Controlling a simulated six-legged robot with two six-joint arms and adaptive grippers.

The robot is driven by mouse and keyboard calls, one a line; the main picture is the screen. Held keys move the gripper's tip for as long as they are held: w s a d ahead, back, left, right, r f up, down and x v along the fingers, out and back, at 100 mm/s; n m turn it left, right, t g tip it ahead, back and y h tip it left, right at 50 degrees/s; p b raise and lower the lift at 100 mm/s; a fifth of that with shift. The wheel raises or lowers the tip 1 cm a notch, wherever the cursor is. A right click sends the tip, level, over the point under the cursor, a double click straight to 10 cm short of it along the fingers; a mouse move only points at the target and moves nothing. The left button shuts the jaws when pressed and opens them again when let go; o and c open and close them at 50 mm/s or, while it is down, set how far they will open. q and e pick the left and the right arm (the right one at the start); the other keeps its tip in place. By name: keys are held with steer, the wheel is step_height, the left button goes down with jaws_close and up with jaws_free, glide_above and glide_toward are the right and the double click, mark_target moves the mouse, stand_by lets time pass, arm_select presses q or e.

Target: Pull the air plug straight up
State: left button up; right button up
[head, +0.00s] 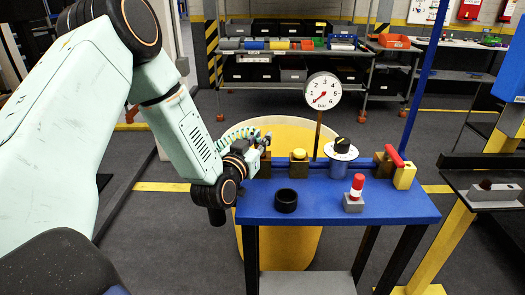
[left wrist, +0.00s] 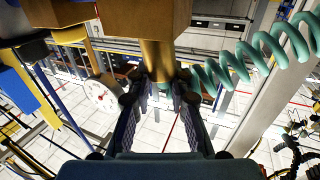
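The air plug (left wrist: 159,62) is a brass-coloured cylinder at the brown block (left wrist: 110,25) in the left wrist view. A coiled teal hose (left wrist: 255,55) runs off beside it; the hose also shows in the head view (head: 238,132). My left gripper (left wrist: 160,98) has its two dark fingers apart, one on each side of the plug, with gaps visible. In the head view my left gripper (head: 257,144) is at the left end of the blue table (head: 325,212), and it largely hides the plug. My right gripper is not in view.
A round gauge (head: 323,91) stands behind. Shelves (head: 290,55) are at the back.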

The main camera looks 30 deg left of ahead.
mark_target(260, 138)
arm_select(q)
steer(key=shift+f, duration=0.1)
jaws_close()
steer(key=shift+w+a+r+p, duration=0.1)
steer(key=shift+r+p, duration=0.2)
steer(key=shift+r, duration=0.05)
steer(key=shift+r+p, duration=0.65)
steer(key=shift+r, duration=0.1)
steer(key=shift+r, duration=0.15)
steer(key=shift+r+p, duration=0.45)
steer(key=shift+p, duration=0.15)
stand_by(0.6)
steer(key=shift+r+p, duration=0.9)
steer(key=shift+r, duration=0.1)
